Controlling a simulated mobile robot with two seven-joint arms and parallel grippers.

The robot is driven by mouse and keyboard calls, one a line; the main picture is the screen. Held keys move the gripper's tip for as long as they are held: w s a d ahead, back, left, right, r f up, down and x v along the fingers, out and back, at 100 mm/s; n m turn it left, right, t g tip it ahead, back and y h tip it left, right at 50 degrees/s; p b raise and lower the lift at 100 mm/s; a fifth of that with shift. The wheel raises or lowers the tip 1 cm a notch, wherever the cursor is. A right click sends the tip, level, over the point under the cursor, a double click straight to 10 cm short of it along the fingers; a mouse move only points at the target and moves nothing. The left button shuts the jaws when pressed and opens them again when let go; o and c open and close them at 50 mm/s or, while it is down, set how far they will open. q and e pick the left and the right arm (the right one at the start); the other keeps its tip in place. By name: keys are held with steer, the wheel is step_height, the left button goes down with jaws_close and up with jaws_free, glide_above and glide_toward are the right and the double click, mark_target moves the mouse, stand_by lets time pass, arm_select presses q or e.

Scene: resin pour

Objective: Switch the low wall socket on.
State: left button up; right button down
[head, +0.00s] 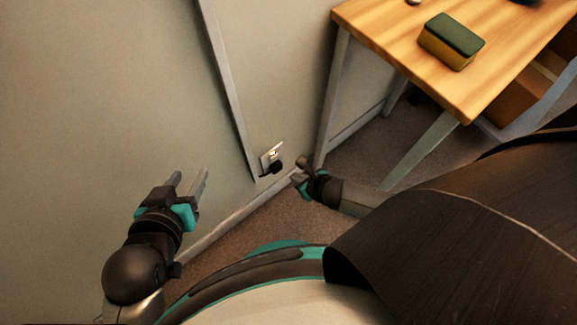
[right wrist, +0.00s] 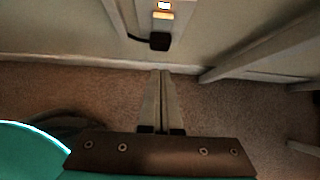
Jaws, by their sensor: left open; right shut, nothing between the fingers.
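The low wall socket (head: 266,158) is a pale plate near the foot of the wall, with a black plug (head: 276,167) in its lower part. In the right wrist view, the plug (right wrist: 159,41) has a dark cable going off to the left. Above it is a small switch (right wrist: 164,6) with a white middle and an orange glow, near the top edge. My right gripper (head: 298,171) is shut and empty, just right of the socket in the head view. Its fingertips (right wrist: 160,73) appear below the plug, apart from it. My left gripper (head: 189,175) is open and empty, left of the socket.
A grey trunking strip (head: 229,87) runs down the wall to the socket. A wooden table (head: 385,39) with grey legs stands to the right, bearing a green and yellow sponge (head: 452,41). A skirting board (head: 232,213) edges the carpet.

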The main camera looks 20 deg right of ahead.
arm_select(q)
step_height(320, 180, up, 3)
steer(key=shift+f+p, duration=0.1)
steer(key=shift+p, duration=0.95)
arm_select(e)
steer(key=v, duration=0.3)
steer(key=s+v, duration=0.1)
steer(key=v, duration=0.1)
steer(key=shift+w+d+f, duration=0.1)
steer(key=shift+d+f, duration=0.05)
steer(key=shift+f, duration=0.25)
